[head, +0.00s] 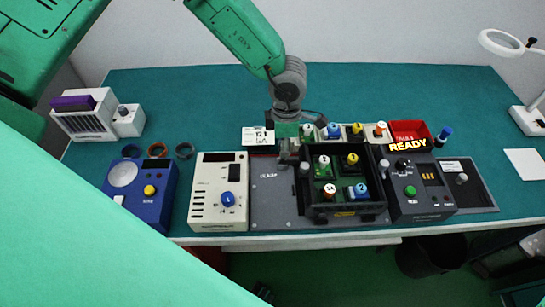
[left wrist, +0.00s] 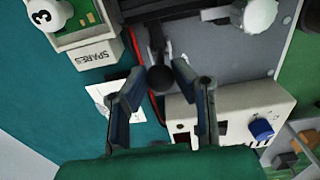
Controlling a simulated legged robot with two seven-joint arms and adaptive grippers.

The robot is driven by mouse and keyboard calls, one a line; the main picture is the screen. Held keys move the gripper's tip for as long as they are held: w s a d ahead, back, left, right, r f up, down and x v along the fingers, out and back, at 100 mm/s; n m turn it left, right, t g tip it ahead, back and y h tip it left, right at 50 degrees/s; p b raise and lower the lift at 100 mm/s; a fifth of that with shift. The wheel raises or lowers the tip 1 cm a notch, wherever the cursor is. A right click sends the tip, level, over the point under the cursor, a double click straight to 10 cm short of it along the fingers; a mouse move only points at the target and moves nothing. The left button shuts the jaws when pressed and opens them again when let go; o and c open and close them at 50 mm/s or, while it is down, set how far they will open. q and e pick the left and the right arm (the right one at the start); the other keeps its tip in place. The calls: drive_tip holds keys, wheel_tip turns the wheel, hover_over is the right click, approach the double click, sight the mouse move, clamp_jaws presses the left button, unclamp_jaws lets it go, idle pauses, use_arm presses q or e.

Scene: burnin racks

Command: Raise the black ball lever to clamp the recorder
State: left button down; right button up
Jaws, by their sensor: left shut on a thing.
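The black ball lever shows in the left wrist view as a dark ball (left wrist: 160,79) on a short dark arm, beside the grey plate (left wrist: 225,62). My left gripper (left wrist: 158,69) has a finger on each side of the ball and is shut on it. In the head view my left gripper (head: 287,146) reaches down at the back of the grey plate (head: 272,200), left of a black open box (head: 345,209) holding several numbered pieces. The gripper hides the lever there. I cannot tell which device is the recorder. My right gripper is not in view.
A cream box with a blue knob (head: 219,208) and a blue device (head: 141,190) stand left. A dark device reading READY (head: 420,200) stands right of the black box. Spares and a red bin (head: 408,127) line the back. The green mat (head: 200,95) behind is clear.

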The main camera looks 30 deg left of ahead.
use_arm(q)
drive_tip(key=shift+w+d+r, duration=0.15)
drive_tip(key=shift+w+r, duration=0.05)
drive_tip(key=shift+w, duration=0.15)
drive_tip(key=c, duration=1.5)
unclamp_jaws()
drive_tip(key=shift+d+f, duration=0.15)
drive_tip(key=shift+d, duration=0.05)
drive_tip(key=shift+s+r, duration=0.1)
drive_tip(key=shift+r, duration=0.75)
drive_tip(key=shift+a+r, duration=0.15)
drive_tip(key=shift+r, duration=0.45)
drive_tip(key=shift+a+r, duration=0.15)
drive_tip(key=shift+r, duration=0.45)
drive_tip(key=shift+d+r, duration=0.15)
drive_tip(key=shift+r, duration=1.6)
drive_tip(key=shift+s+r, duration=0.1)
drive_tip(key=shift+r, duration=0.6)
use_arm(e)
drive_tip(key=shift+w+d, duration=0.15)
